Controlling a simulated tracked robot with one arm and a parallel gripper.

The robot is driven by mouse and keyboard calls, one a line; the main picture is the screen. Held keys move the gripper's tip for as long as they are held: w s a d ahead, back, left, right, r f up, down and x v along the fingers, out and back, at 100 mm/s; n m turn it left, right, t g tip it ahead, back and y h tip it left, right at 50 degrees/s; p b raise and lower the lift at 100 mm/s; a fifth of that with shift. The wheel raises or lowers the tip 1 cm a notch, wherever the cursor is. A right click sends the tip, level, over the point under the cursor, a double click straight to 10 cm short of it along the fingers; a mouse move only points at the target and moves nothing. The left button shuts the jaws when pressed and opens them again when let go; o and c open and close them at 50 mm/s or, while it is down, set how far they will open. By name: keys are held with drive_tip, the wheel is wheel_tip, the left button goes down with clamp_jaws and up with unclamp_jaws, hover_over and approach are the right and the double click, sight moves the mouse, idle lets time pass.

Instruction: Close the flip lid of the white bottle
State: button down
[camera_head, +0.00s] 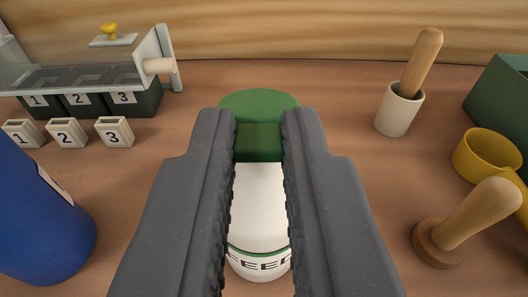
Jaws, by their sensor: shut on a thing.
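The white bottle (259,205) stands upright in the middle, with dark lettering and a green line low on its front. Its green top shows a rounded part (259,99) at the back and a darker, squarer part (259,143) in front. My gripper (260,117) reaches forward over the bottle, with one dark finger on each side. It is shut on the green top between the fingertips. The fingers hide the bottle's sides. I cannot tell whether the flip lid is open or closed.
A blue bottle (40,225) stands close at left. Numbered blocks (67,134) and a numbered tray with a clear cover (85,85) are behind it. At right are a white cup with a wooden stick (399,112), a wooden-handled tool (465,225) and a yellow scoop (487,155).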

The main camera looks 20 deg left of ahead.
drive_tip(key=shift+s+f+t+y+b, duration=0.1)
drive_tip(key=shift+f+t+y+b, duration=0.15)
drive_tip(key=shift+f+t+b, duration=0.45)
drive_tip(key=shift+f+t+y+b, duration=0.3)
drive_tip(key=shift+t+b, duration=0.5)
drive_tip(key=shift+b, duration=0.45)
drive_tip(key=c, duration=1.4)
unclamp_jaws()
